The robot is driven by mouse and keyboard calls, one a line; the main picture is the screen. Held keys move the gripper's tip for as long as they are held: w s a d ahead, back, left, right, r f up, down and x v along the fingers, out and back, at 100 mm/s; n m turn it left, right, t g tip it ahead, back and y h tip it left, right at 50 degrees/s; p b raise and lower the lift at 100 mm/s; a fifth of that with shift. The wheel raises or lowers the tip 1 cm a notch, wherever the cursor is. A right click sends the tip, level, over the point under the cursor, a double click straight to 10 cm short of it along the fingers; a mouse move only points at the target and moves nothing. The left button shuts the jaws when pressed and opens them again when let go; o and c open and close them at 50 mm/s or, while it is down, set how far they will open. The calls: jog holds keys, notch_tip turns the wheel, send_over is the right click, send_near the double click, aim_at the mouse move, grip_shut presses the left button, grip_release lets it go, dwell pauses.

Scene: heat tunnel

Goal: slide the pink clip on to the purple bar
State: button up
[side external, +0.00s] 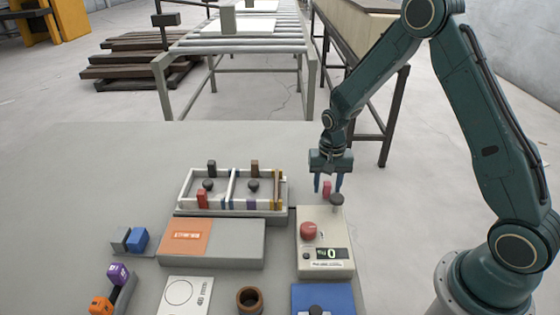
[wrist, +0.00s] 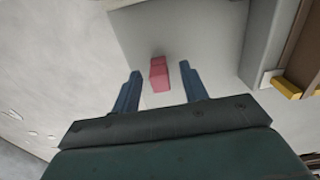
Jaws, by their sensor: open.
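The pink clip (side external: 327,188) is a small block near the table's right edge, behind the grey box with the red button. In the wrist view the pink clip (wrist: 159,74) shows between and slightly beyond my fingertips. My gripper (side external: 329,186) points down and is open, with one finger on each side of the clip; I cannot tell whether either touches it. In the wrist view my gripper (wrist: 160,80) has a clear gap beside the clip. A purple piece (side external: 251,205) shows on the front side of the white-railed frame; I cannot tell if it is the purple bar.
The white-railed frame (side external: 180,188) holds dark knobs and coloured pieces, left of my gripper. The table's back left is clear.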

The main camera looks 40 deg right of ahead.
aim_at(327, 183)
grip_shut()
jog(key=shift+r, duration=0.1)
notch_tip(327, 183, up, 20)
dwell(0.8)
dwell(0.5)
jog(key=w+a+f, duration=0.3)
jog(key=a, duration=0.7)
jog(key=w+a+f, duration=0.3)
jog(key=w+a, duration=0.1)
jog(key=a, duration=0.7)
jog(key=shift+w, duration=0.2)
